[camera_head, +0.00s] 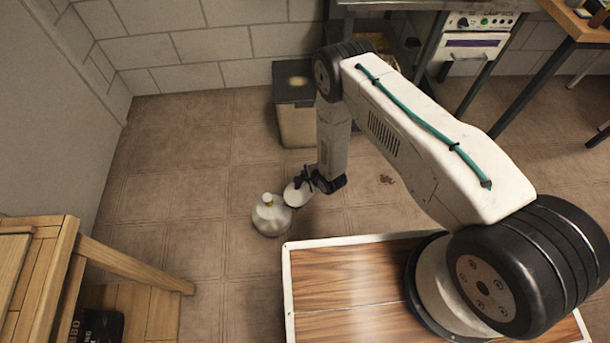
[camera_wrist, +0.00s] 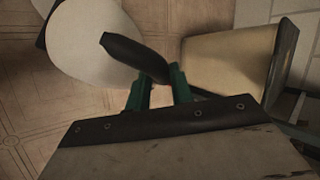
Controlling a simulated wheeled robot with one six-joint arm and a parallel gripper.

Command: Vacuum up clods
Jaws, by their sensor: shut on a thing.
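My gripper (camera_head: 312,182) is low over the floor in the middle of the head view. In the wrist view its green fingers (camera_wrist: 160,88) are shut on the dark handle (camera_wrist: 135,55) of what looks like the vacuum. A white rounded body (camera_wrist: 90,45) lies just beyond the handle there. In the head view the vacuum shows as a white disc-like part (camera_head: 296,193) with a larger white rounded part (camera_head: 270,216) at its left. I cannot tell whether it touches the floor. Small dark clods (camera_head: 387,180) lie on the tiles to the right of my gripper.
A bin (camera_head: 298,125) stands behind my gripper near the wall; it also shows in the wrist view (camera_wrist: 228,62). A wooden bench (camera_head: 70,265) is at the left. Table legs (camera_head: 520,85) stand at the back right. Floor around the clods is clear.

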